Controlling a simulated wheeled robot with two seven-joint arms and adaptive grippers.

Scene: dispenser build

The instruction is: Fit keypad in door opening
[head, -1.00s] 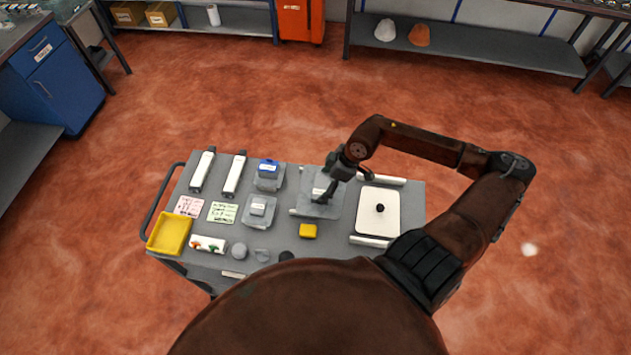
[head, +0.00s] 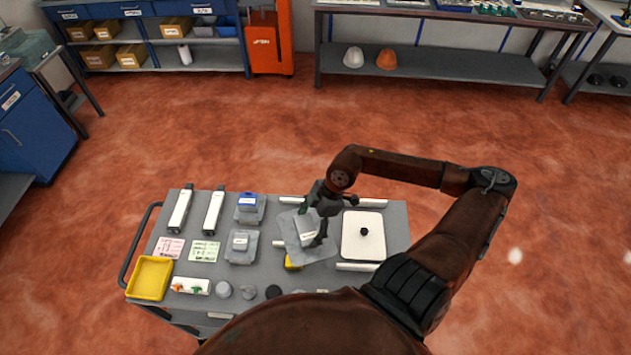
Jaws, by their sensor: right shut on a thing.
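My right gripper (head: 318,228) is shut on a flat grey plate (head: 322,250), which is turned at an angle over the cart top. A pale block (head: 304,230) shows on the plate beside the fingers; I cannot tell whether it is the keypad. Part of the plate is hidden by the gripper. A white panel with a black knob (head: 353,247) lies just right of the plate. My left gripper is not in view.
The grey cart top (head: 398,215) carries two white bars (head: 181,210) (head: 213,212), a blue block (head: 248,201), a grey block (head: 240,242), a yellow tray (head: 149,278), two note cards (head: 169,247) (head: 204,251) and several small round pieces. White rails flank the knobbed panel.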

